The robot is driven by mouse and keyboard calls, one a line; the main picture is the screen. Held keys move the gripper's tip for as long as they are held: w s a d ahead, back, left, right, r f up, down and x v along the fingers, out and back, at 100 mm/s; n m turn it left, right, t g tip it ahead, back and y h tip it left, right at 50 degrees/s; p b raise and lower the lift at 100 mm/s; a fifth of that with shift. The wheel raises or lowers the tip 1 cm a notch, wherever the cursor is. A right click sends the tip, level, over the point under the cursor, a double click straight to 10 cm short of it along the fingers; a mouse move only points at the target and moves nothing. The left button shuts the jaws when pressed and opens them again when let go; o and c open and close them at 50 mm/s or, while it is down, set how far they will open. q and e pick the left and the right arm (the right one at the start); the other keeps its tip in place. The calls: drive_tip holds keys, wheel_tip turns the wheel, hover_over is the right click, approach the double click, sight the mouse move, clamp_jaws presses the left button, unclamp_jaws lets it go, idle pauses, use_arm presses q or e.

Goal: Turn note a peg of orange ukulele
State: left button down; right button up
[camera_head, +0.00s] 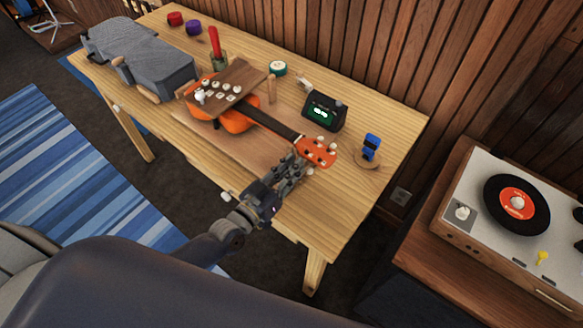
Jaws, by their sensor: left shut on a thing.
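An orange ukulele (236,119) lies on a wooden board on the table, its dark neck running toward the lower right. Its orange headstock (319,152) carries several pale pegs and is at the near right end. My left gripper (300,160) is at the near left side of the headstock, shut on a peg there; its fingers hide that peg, so I cannot tell which note it is. A dark tuner box (324,112) with a lit green display stands behind the headstock. My right gripper is not in view.
The wooden table (376,104) also holds a grey case (140,57), a plate with several white pieces over the ukulele body, a small blue object (371,147) on a round stand, and round coloured items. A record player (516,205) stands at the right.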

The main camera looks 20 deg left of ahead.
use_arm(q)
drive_tip(key=shift+n, duration=1.5)
drive_tip(key=c, duration=1.8)
unclamp_jaws()
drive_tip(key=shift+c, duration=0.2)
